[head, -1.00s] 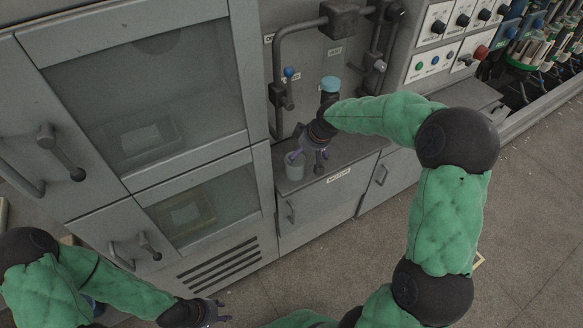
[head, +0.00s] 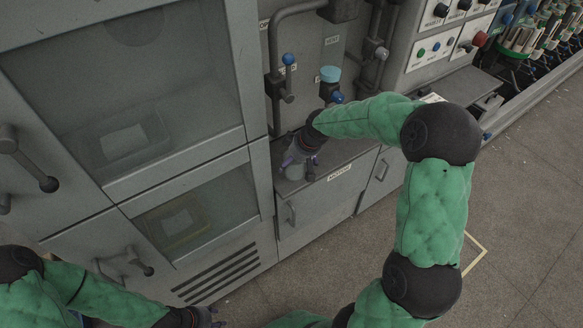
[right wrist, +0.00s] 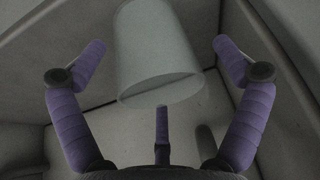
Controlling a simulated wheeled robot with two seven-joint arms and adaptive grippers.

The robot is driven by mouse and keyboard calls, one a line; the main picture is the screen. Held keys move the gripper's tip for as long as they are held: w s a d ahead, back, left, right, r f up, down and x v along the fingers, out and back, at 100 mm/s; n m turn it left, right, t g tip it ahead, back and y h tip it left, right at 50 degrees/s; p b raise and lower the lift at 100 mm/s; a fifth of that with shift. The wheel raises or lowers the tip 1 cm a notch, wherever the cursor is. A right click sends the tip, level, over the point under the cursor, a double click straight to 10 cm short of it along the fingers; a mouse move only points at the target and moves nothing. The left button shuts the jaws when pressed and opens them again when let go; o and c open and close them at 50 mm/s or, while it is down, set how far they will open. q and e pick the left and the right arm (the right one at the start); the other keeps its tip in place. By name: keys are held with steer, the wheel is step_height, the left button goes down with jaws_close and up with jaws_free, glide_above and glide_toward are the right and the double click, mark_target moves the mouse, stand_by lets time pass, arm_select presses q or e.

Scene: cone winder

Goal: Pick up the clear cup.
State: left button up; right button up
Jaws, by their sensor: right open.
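The clear cup (head: 295,172), greyish and see-through, stands on the grey ledge (head: 335,158) beside the cabinet. My right gripper (head: 299,161) is at the cup, partly covering it in the head view. In the right wrist view the cup (right wrist: 158,60) shows between the spread purple fingers of the right gripper (right wrist: 156,48). Gaps show between the cup and both side fingers, and a third finger lies below its rim in the picture. My left gripper (head: 207,318) is at the bottom edge, partly cut off, away from the cup; its opening is unclear.
Pipes with a blue-knobbed valve (head: 287,60) rise behind the ledge. A glass-doored cabinet (head: 130,100) is close on the left. A button panel (head: 435,45) is at the right. Open floor lies in front.

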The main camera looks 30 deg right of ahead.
steer(key=shift+r, duration=0.1)
steer(key=c, duration=1.1)
steer(key=shift+c, duration=0.2)
steer(key=shift+s, duration=0.1)
